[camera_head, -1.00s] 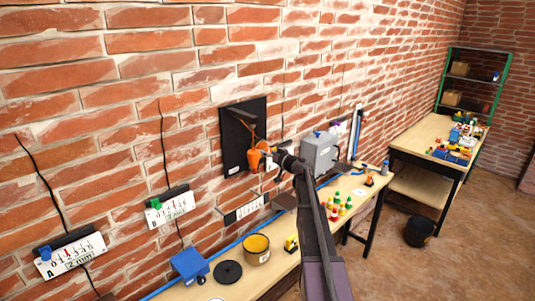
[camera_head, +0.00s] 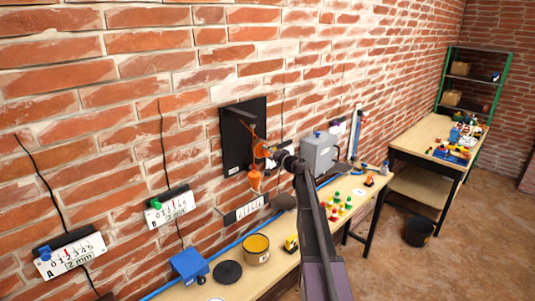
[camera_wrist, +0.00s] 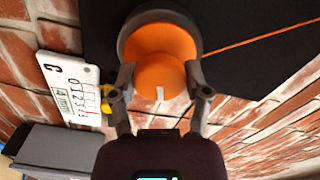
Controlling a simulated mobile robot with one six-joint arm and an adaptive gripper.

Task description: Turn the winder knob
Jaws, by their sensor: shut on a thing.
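The orange winder (camera_head: 261,149) is mounted at the dark wall board (camera_head: 235,150). In the wrist view, its round orange knob (camera_wrist: 160,78) stands in front of a larger orange disc with a grey rim (camera_wrist: 135,30). An orange cord runs from it to the right there. My gripper (camera_wrist: 160,88) has one finger on each side of the knob and is shut on it. In the head view my gripper (camera_head: 277,157) is at the winder. An orange weight (camera_head: 255,181) hangs below the winder, in front of the wall.
Numbered scale plates (camera_head: 170,208) with dark tops are on the brick wall. A grey box (camera_head: 320,152) is right of the winder. The wooden bench (camera_head: 275,277) below bears a blue box (camera_head: 189,264), a yellow-topped pot (camera_head: 257,250) and several small coloured pieces.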

